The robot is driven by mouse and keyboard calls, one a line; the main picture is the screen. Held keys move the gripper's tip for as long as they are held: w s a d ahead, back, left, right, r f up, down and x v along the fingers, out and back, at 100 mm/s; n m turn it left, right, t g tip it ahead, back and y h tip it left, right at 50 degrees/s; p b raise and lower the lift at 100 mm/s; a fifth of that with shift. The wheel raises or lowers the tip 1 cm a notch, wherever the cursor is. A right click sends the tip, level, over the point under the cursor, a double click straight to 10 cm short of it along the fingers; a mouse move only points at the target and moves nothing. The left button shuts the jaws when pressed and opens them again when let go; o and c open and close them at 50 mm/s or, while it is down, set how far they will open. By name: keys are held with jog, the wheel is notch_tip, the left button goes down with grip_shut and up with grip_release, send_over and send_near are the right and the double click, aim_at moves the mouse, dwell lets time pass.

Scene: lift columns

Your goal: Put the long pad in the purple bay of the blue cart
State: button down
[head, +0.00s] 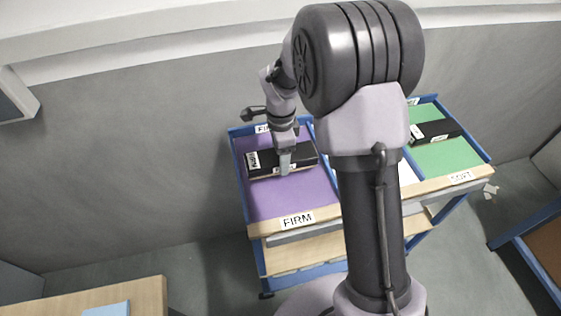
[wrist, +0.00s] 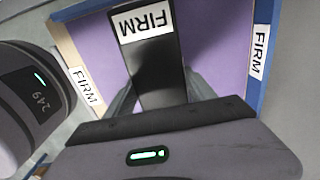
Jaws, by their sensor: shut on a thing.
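The long pad is a black slab (head: 262,164) with a white label at one end, and it is over the purple bay (head: 289,199) of the blue cart (head: 247,205). In the wrist view the pad (wrist: 153,67) has a label reading FIRM. My gripper (head: 284,170) is shut on the pad near its middle, with a finger along each side in the wrist view (wrist: 160,92). The pad looks flat and inside the bay's edges; I cannot tell whether it touches the purple floor.
The bay's front edge carries a FIRM label (head: 297,221). A green bay (head: 447,155) at the right holds another black pad (head: 436,131). My arm mostly hides the pale middle bay (head: 406,173). A wooden table (head: 140,297) stands at lower left. A grey wall (head: 130,150) is behind.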

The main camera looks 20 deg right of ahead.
jog(key=shift+w+d, duration=0.1)
jog(key=shift+w, duration=0.4)
jog(key=shift+w+f+b, duration=0.15)
jog(key=shift+f+b, duration=0.45)
jog(key=shift+f, duration=0.4)
jog(key=shift+w+f+b, duration=0.1)
jog(key=shift+f+b, duration=0.45)
jog(key=shift+f, duration=0.45)
jog(key=shift+c, duration=1.6)
grip_release()
jog(key=shift+r, duration=0.1)
jog(key=shift+r, duration=0.1)
